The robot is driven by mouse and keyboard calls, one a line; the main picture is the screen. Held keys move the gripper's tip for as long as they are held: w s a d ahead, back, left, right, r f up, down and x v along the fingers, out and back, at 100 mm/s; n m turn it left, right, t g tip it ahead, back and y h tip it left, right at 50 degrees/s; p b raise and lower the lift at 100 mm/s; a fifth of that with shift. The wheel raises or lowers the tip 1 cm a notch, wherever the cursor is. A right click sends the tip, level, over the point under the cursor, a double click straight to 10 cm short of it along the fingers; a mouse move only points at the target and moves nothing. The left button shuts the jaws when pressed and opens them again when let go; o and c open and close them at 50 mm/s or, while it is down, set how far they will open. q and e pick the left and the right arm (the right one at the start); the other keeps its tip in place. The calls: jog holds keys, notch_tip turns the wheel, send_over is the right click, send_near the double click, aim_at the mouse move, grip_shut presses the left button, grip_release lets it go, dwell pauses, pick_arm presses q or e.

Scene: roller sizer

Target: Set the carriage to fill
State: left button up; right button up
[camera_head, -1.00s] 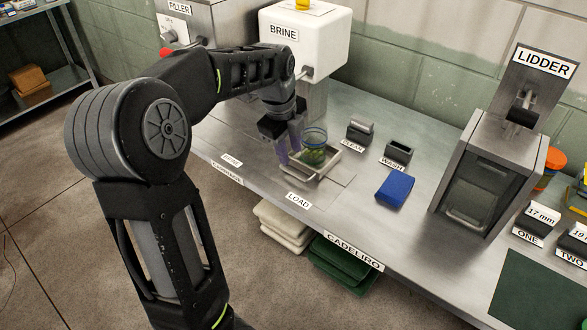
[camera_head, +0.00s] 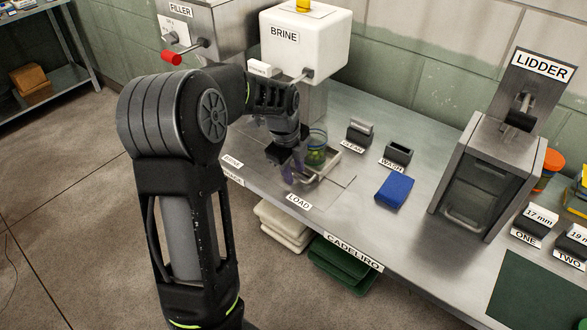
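The carriage (camera_head: 331,164) is a shallow light metal tray on the bench, just behind the LOAD label (camera_head: 299,201). A glass jar (camera_head: 317,150) with green contents stands upright in it, partly hidden by my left gripper. My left gripper (camera_head: 292,173) points down at the carriage's left front side. No fill label is readable there. My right gripper is out of view.
The FILLER (camera_head: 205,35) with its red-tipped lever and the white BRINE tank (camera_head: 303,50) stand behind my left arm. Right of the carriage are the CLEAN holder (camera_head: 359,133), WASH holder (camera_head: 398,152) and a blue sponge (camera_head: 394,191). The LIDDER (camera_head: 487,180) stands further right.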

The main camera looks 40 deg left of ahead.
pick_arm(q)
jog(key=shift+c, duration=0.4)
grip_shut()
dwell(0.9)
